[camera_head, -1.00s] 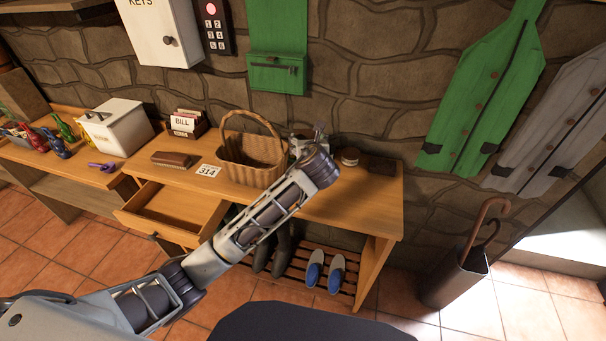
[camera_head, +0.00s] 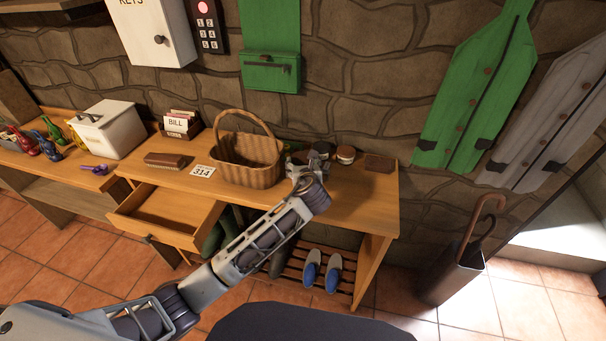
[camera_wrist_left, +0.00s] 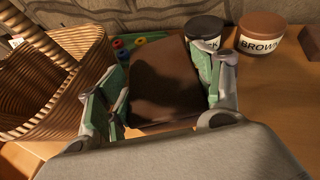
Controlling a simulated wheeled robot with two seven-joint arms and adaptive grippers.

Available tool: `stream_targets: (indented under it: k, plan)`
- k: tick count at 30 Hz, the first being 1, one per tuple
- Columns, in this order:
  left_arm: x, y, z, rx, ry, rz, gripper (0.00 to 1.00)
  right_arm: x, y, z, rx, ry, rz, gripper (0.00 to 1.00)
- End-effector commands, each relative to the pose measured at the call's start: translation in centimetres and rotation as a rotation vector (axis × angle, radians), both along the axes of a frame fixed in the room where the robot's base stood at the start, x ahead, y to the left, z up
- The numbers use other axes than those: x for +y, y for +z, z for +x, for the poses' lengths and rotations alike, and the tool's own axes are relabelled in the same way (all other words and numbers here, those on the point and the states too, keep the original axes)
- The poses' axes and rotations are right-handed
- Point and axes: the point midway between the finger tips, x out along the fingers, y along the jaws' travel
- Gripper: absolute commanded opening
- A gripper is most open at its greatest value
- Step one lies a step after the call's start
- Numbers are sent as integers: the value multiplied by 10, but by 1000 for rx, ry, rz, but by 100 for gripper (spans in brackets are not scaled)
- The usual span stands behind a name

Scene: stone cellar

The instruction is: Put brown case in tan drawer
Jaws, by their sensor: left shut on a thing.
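A dark brown case (camera_wrist_left: 168,82) stands between the fingers of my left gripper (camera_wrist_left: 162,92) in the left wrist view, and the gripper is shut on it. In the head view my left gripper (camera_head: 314,163) is over the back right part of the table, right of the basket; the wrist mostly hides the case there. The tan drawer (camera_head: 190,236) is pulled open under the table's left part, and its visible inside looks empty. It lies left of and nearer than the gripper. My right gripper is not in view.
A wicker basket (camera_head: 248,172) stands just left of the gripper. A black tin (camera_wrist_left: 205,28), a brown tin (camera_wrist_left: 261,32) and a small brown block (camera_head: 378,163) are beyond it or to its right. A brush (camera_head: 166,160) and a 314 card (camera_head: 203,171) lie above the drawer.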

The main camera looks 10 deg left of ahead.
Motion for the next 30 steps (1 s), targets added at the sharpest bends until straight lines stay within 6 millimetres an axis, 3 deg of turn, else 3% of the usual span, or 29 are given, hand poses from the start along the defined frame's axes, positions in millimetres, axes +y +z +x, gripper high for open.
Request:
stream_targets:
  k: [5,15,29,30]
  plan:
    - [0,-5,0,0,0,0,4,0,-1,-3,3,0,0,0]
    - [0,-37,0,0,0,0,4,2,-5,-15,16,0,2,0]
    - [0,-39,0,-2,0,1,4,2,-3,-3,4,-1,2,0]
    - [0,-40,0,0,0,1,70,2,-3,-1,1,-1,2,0]
